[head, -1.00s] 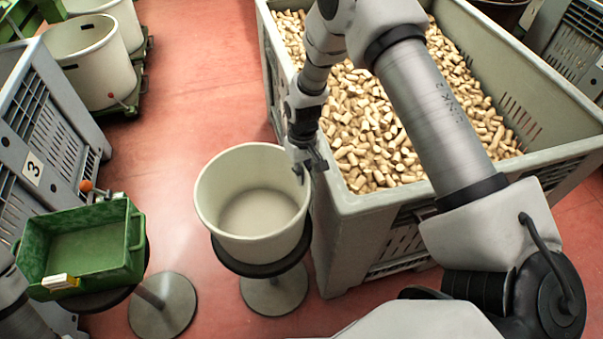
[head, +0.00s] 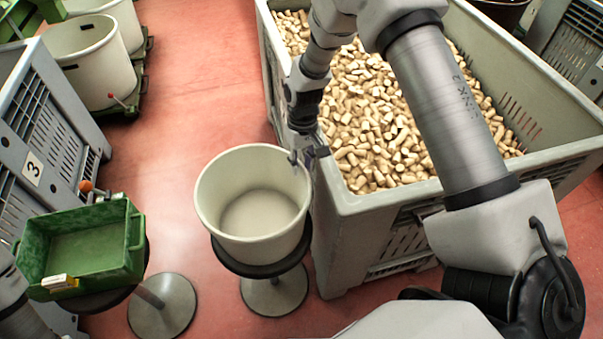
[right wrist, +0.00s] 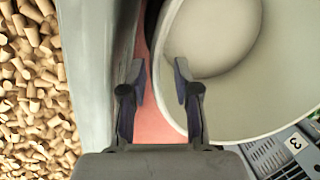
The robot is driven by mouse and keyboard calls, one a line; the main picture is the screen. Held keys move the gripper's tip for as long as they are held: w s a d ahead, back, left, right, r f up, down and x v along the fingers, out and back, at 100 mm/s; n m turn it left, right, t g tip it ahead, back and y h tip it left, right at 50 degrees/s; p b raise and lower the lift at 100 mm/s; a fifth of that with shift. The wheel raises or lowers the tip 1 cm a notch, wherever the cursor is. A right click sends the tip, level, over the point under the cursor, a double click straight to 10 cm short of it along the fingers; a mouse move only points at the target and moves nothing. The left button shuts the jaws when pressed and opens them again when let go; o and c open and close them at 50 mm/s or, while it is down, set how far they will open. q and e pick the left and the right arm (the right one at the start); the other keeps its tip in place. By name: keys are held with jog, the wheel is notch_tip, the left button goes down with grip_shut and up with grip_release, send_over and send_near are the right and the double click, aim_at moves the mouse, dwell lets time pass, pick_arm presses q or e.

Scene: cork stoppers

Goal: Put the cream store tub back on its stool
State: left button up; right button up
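The cream tub (head: 225,225) is upright and empty, on the black round seat of a stool (head: 262,268) in the head view. It also shows at the upper right of the right wrist view (right wrist: 285,80). My right gripper (head: 301,157) is at the tub's right rim, beside the cork bin. In the right wrist view its two fingers (right wrist: 160,78) are apart, one over the tub's inside and one outside the rim, with nothing pinched between them. My left arm shows only at the lower left edge; its gripper is out of view.
A large grey bin (head: 335,250) full of corks (head: 375,120) stands close to the tub's right. A green crate (head: 125,262) sits on another stool to the left. More cream tubs (head: 85,75) stand at the back left. Red floor is clear behind the tub.

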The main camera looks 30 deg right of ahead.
notch_tip(320, 180, up, 8)
jog(key=shift+w+d, duration=0.35)
jog(key=shift+w, duration=0.1)
